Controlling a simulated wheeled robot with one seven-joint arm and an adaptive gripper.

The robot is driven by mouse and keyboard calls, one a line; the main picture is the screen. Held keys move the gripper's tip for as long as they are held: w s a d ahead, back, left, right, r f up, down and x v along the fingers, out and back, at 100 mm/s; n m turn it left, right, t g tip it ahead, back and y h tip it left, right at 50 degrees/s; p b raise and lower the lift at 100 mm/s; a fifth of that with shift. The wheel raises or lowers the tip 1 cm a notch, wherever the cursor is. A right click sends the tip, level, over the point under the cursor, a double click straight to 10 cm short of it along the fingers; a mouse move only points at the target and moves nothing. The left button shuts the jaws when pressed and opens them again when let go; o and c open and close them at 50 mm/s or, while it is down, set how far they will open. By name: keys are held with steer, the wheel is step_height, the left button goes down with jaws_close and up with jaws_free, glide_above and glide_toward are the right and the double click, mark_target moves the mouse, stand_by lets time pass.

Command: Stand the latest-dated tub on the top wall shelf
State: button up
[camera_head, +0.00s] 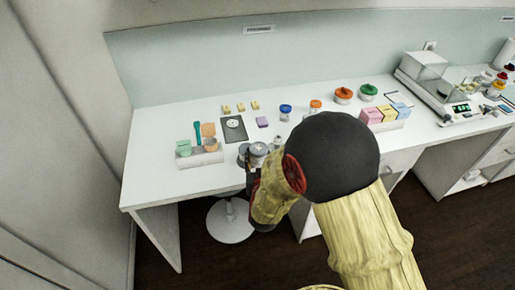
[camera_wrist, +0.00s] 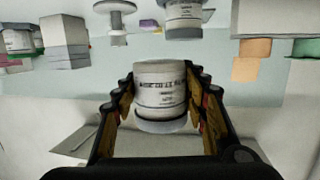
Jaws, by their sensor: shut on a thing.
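A white tub (camera_wrist: 160,85) with lines of dark print and a grey lid is between the fingers of my gripper (camera_wrist: 160,100) in the wrist view. The gripper is shut on it. The tub appears upside down there, with its lid toward the bottom of the picture; the printed date is too blurred to read. In the head view my gripper (camera_head: 255,172) is at the desk's front edge, close to grey-lidded tubs (camera_head: 259,149). Another white printed tub (camera_wrist: 184,20) shows at the top of the wrist view. No wall shelf is visible in either view.
The white desk (camera_head: 160,125) holds a dark mat (camera_head: 234,129), a rack with cups (camera_head: 200,158), small yellow blocks, several colour-lidded jars (camera_head: 343,95) and a box rack (camera_head: 382,120). A balance (camera_head: 437,85) stands at right. A stool (camera_head: 230,225) is under the desk.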

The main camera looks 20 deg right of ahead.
steer(key=s+f+n+y, duration=0.1)
steer(key=s+f+y, duration=0.1)
steer(key=f, duration=0.4)
steer(key=s+f+n+y, duration=0.1)
steer(key=s+f, duration=0.3)
steer(key=f, duration=0.3)
steer(key=shift+s+f+n+t+y, duration=0.25)
steer(key=shift+s+n+t+y, duration=0.05)
steer(key=shift+y, duration=0.1)
